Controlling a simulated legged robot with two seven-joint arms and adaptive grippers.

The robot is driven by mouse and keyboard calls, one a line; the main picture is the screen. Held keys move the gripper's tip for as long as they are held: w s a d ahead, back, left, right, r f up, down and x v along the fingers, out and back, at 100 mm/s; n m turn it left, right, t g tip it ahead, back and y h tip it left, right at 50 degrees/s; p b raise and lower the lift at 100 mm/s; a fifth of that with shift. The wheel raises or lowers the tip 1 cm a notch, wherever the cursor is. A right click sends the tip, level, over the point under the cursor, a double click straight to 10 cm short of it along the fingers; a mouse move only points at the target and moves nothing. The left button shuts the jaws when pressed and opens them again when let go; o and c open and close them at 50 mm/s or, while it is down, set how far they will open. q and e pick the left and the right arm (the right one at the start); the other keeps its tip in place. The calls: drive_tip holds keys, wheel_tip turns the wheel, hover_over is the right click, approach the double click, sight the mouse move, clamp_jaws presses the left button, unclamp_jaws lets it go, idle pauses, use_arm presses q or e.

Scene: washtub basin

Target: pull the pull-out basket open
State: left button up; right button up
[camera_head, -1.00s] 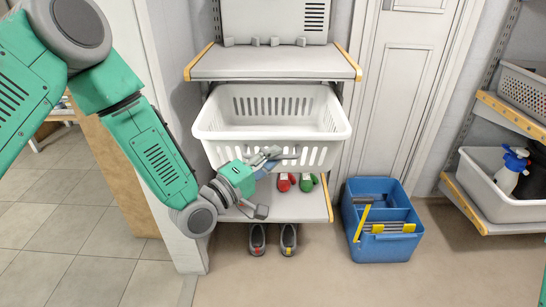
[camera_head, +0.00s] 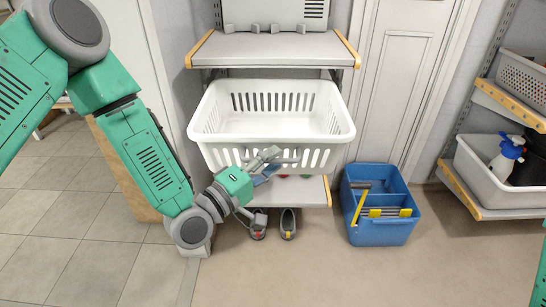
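The white pull-out basket (camera_head: 272,136) has slotted walls and sits in the shelf unit, pulled forward past the shelf above. A grey bar handle (camera_head: 290,159) runs across its front wall. My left gripper (camera_head: 257,184) is at the left part of the front wall. Its upper finger reaches to the handle and overlaps it. Its other finger hangs lower, apart from the first, so the gripper looks open. Whether the upper finger is hooked behind the bar is hard to see. My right gripper is out of view.
A shelf (camera_head: 268,50) lies above the basket and a lower shelf (camera_head: 305,192) below it. Grey shoes (camera_head: 288,223) stand on the floor. A blue caddy (camera_head: 378,230) stands to the right. The floor in front is clear.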

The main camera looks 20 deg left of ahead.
use_arm(q)
drive_tip(key=shift+r, duration=0.1)
drive_tip(key=v, duration=1.2)
drive_tip(key=shift+w, duration=0.1)
drive_tip(key=s+f+m+g+y+p, duration=0.4)
drive_tip(key=s+f+m+g+p, duration=0.3)
drive_tip(key=s+f+g, duration=0.4)
drive_tip(key=s+a+f+m+g+y+p, duration=0.2)
drive_tip(key=s+a+f+m+g+y, duration=0.1)
drive_tip(key=s+a, duration=0.4)
drive_tip(key=s+m+g+y, duration=0.1)
drive_tip(key=s+g+y, duration=0.1)
drive_tip(key=s, duration=0.1)
drive_tip(key=shift+a+f+p, duration=0.25)
drive_tip(key=shift+f+p, duration=0.1)
drive_tip(key=shift+p, duration=0.05)
